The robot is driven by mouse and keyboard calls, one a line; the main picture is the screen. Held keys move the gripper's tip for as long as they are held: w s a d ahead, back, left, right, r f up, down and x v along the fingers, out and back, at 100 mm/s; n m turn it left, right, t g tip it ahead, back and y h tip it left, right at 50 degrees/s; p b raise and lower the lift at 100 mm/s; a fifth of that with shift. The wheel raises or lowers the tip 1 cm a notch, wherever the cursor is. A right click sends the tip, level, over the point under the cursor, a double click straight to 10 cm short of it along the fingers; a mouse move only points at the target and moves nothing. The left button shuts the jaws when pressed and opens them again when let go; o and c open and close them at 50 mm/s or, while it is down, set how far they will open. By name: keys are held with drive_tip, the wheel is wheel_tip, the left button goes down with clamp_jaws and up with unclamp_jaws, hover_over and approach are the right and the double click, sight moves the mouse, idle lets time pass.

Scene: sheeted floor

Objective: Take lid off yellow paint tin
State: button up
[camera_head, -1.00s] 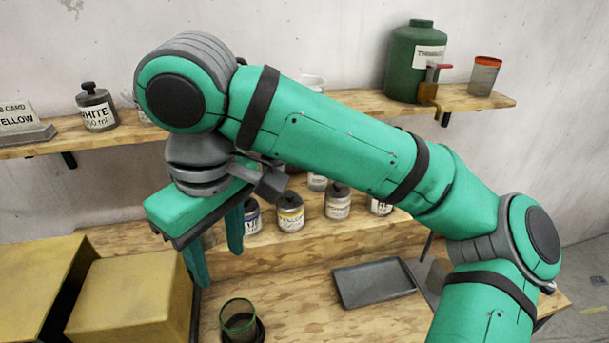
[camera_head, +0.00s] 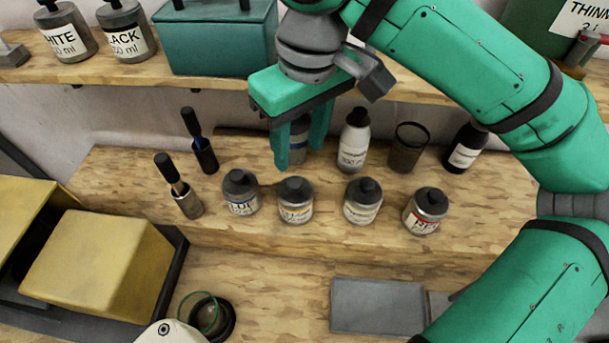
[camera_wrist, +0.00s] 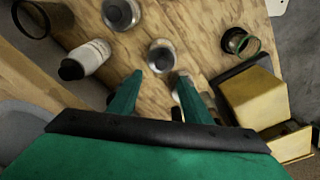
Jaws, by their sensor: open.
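The yellow paint tin (camera_head: 296,203) stands upright on the raised wooden step, second from the left in a row of tins. It has a grey body, a yellow-orange band on its label and a dark knobbed lid (camera_head: 296,187) on top. My gripper (camera_head: 301,157) is open and empty, pointing down, and appears above and behind this tin in the head view. In the wrist view, a tin that looks like the yellow one (camera_wrist: 161,57) shows just beyond the gap between my fingertips (camera_wrist: 160,74); its label is not readable there.
The blue tin (camera_head: 240,194) stands close left; another tin (camera_head: 362,202) and the red tin (camera_head: 426,212) stand right. A white bottle (camera_head: 353,140), a dark cup (camera_head: 408,147) and brush-like tools (camera_head: 200,142) stand behind or left. A grey tray (camera_head: 378,307) lies in front.

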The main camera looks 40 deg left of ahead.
sight(295, 182)
drive_tip(key=f, duration=0.6)
drive_tip(key=a+f, duration=0.1)
drive_tip(key=f, duration=0.2)
drive_tip(key=shift+f, duration=0.1)
drive_tip(key=shift+a, duration=0.1)
drive_tip(key=shift+s, duration=0.1)
drive_tip(key=c, duration=1.1)
